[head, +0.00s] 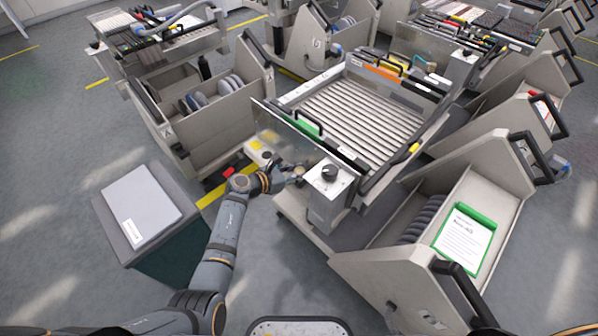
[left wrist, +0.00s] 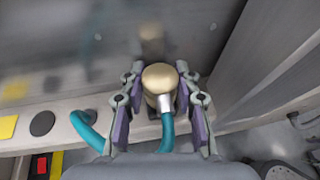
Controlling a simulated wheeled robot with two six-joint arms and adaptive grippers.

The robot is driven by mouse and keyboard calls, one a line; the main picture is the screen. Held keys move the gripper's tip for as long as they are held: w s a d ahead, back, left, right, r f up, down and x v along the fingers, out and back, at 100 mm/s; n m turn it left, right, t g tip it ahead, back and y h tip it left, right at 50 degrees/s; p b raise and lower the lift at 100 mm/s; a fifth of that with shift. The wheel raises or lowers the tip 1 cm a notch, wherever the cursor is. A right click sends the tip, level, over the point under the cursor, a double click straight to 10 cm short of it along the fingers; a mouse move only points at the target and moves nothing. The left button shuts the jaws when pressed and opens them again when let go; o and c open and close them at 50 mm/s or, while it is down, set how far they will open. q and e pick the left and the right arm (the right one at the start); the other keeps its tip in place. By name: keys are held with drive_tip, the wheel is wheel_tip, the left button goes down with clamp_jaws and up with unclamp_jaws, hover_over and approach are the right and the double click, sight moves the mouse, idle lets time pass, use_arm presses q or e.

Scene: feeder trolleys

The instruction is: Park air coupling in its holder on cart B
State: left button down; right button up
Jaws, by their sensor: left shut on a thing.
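The air coupling (left wrist: 158,78) is a brass-coloured cap with a silver fitting and a teal hose (left wrist: 168,132). My left gripper (left wrist: 160,88) is shut on it, one finger on each side. In the head view my left gripper (head: 288,174) is at the near left corner of the cart with the roller bed (head: 350,112), beside its grey box with a black knob (head: 329,186). The coupling is close to a grey metal panel (left wrist: 90,45). A blurred brownish shape shows on that panel; I cannot tell whether it is the holder or a reflection. My right gripper is not in view.
A pale ledge (left wrist: 40,125) with a yellow patch and a black disc lies left of the gripper. A dark bin with a grey lid (head: 140,207) stands left of my arm. A tilted-sided cart (head: 440,240) stands close on the right. Open floor lies at the left.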

use_arm(q)
drive_tip(key=shift+f, duration=0.1)
drive_tip(key=c, duration=0.9)
unclamp_jaws()
drive_tip(key=shift+r+p, duration=0.35)
drive_tip(key=shift+r, duration=0.15)
wheel_tip(320, 180, up, 10)
drive_tip(key=p, duration=0.9)
drive_tip(key=shift+f, duration=0.15)
drive_tip(key=s+a+r+n+t+y+p, duration=0.1)
drive_tip(key=s+a+n+t+y+p, duration=0.15)
drive_tip(key=a, duration=0.75)
drive_tip(key=s+a+n+t+y+p, duration=0.1)
drive_tip(key=s+a+n+p, duration=0.15)
drive_tip(key=a, duration=0.75)
drive_tip(key=s+a+r+t+y+p, duration=0.1)
drive_tip(key=s+a+r+p, duration=0.1)
drive_tip(key=s+a+r, duration=0.2)
drive_tip(key=shift+s+a+r+n, duration=0.4)
drive_tip(key=shift+s+r, duration=0.05)
drive_tip(key=shift+r, duration=0.5)
